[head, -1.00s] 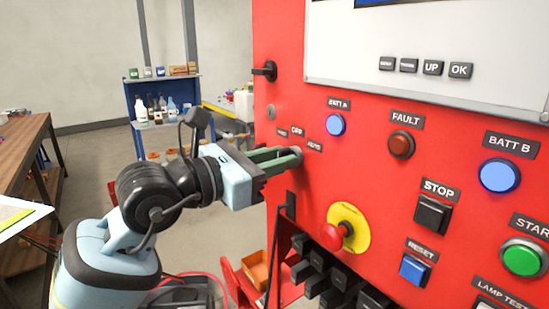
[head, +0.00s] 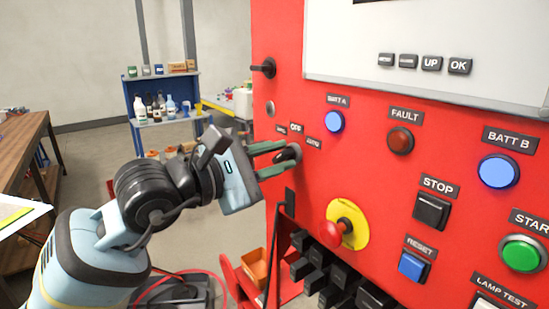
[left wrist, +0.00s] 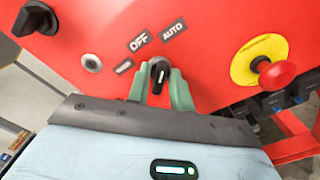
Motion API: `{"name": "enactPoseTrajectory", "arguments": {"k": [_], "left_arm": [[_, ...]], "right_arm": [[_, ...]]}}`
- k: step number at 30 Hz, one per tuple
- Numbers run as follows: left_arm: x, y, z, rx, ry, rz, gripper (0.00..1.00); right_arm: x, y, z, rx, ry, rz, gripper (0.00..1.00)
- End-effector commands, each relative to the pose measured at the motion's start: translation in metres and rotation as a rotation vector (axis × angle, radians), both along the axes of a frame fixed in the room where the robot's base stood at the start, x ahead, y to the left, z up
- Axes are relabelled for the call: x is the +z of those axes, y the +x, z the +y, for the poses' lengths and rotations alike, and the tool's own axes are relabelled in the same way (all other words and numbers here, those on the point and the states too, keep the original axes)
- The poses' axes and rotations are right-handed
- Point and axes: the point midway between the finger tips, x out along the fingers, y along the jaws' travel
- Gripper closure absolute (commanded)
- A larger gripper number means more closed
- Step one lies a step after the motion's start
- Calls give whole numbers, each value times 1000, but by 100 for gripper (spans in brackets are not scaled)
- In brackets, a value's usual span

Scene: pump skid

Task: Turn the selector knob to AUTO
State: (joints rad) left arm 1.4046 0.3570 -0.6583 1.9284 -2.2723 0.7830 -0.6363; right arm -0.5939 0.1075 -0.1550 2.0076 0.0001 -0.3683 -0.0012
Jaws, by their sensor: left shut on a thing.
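The black selector knob (head: 289,153) is on the left side of the red panel, beneath the HAND, OFF and AUTO labels. My left gripper (head: 282,158) is shut on it, with one green finger above and one below in the head view. In the left wrist view the knob (left wrist: 160,74) sits between the fingers (left wrist: 161,88), its bar roughly upright in the picture. The OFF label (left wrist: 138,42) is up and left of it, and the AUTO label (left wrist: 174,28) up and slightly right. I cannot tell which label its pale mark points to. My right gripper is not in view.
A red emergency button (head: 334,234) on a yellow disc sticks out to the lower right of the knob. A black rotary handle (head: 263,68) projects above it. Black blocks (head: 318,268) line the panel's lower edge.

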Motion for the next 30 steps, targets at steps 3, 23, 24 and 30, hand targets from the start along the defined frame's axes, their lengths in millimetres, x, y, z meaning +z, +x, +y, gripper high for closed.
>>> {"name": "enactPoseTrajectory", "arguments": {"k": [3,23,24,30], "left_arm": [[-1,0,0,0,16,-20,100],[-1,0,0,1,27,-34,68],[-1,0,0,0,26,-34,68],[-1,-1,2,1,25,-34,68]], "right_arm": [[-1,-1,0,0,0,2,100],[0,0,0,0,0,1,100],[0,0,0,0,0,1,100],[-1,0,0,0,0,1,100]]}}
